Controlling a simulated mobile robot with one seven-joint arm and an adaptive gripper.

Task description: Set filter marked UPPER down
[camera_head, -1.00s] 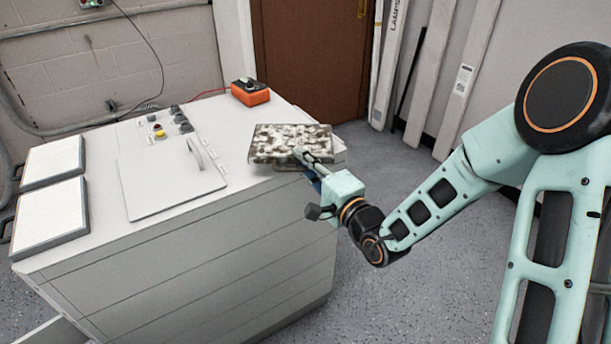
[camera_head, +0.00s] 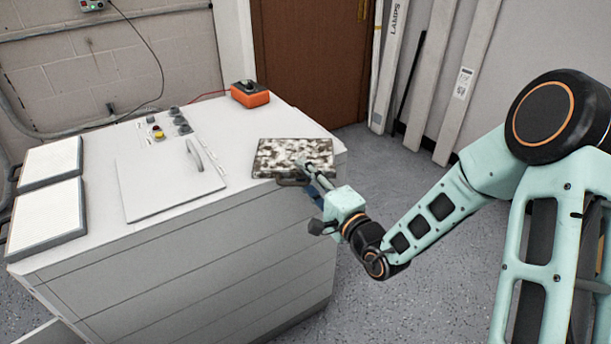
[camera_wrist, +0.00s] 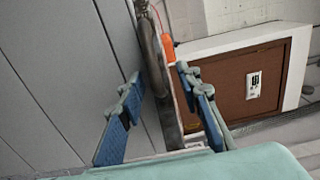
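The filter (camera_head: 293,157) is a flat square panel with mottled black-and-white dirt and a dark edge. In the head view it lies about flat at the right front corner of the white cabinet top, with a dark handle (camera_head: 292,182) at its near edge. No UPPER mark is legible. My gripper (camera_head: 312,182) is at this near edge, one finger showing above the panel's edge and a blue pad lower down. In the wrist view my gripper (camera_wrist: 160,92) has its fingers apart, on either side of the grey edge-on panel, with a gap on the left.
Two white filters (camera_head: 45,211) with dark frames lie on the cabinet's (camera_head: 210,250) left side. A hatch panel (camera_head: 168,182) with a handle, several knobs (camera_head: 178,122) and an orange box (camera_head: 250,94) are on top. Floor is clear at the right.

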